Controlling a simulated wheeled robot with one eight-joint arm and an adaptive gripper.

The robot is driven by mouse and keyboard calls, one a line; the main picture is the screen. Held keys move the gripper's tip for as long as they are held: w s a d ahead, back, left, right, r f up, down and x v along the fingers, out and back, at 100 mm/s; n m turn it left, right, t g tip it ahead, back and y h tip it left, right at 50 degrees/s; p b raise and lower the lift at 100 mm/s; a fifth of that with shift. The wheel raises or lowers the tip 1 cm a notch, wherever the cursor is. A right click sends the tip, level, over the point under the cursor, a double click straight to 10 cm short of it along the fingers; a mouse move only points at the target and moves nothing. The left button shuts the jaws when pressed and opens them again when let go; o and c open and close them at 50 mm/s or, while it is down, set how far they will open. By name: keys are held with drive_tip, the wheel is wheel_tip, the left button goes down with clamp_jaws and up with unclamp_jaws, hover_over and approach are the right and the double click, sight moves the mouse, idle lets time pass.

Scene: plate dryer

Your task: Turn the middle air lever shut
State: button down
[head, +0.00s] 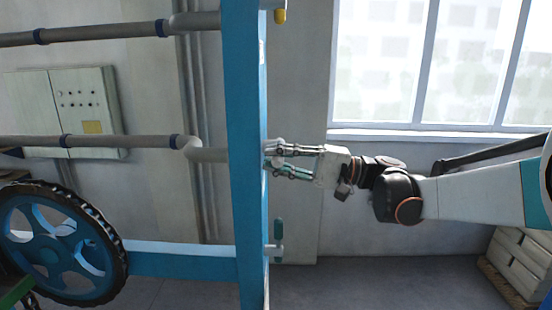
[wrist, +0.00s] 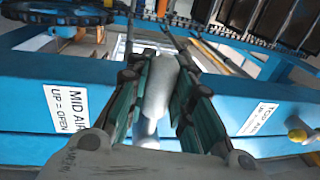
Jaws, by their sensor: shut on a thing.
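The middle air lever (wrist: 158,88) is pale grey-white and sits between my fingers in the wrist view. In the head view only a small pale part of it (head: 279,141) shows at the blue post, and the fingers hide most of it. My gripper (head: 270,157) comes in from the right, level with the middle pipe, and is shut on the lever. In the wrist view my gripper (wrist: 163,75) has a finger on each side of it. A white label (wrist: 75,105) reading "MID AIR UP = OPEN" is beside it. The lever's exact angle is hard to tell.
The blue post (head: 246,200) stands right behind the fingertips. A yellow-ended lever (head: 280,16) is above and a green-handled lever (head: 278,230) stands upright below. Pipes and a chained blue wheel (head: 50,245) are left. Free room lies below my arm.

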drive_tip(key=shift+f, duration=0.25)
idle(0.3)
drive_tip(key=c, duration=1.4)
unclamp_jaws()
drive_tip(key=shift+d, duration=0.1)
drive_tip(key=shift+r, duration=0.1)
drive_tip(key=d+f, duration=0.2)
drive_tip(key=d, duration=0.9)
drive_tip(key=shift+s+d, duration=0.2)
drive_tip(key=shift+d, duration=0.2)
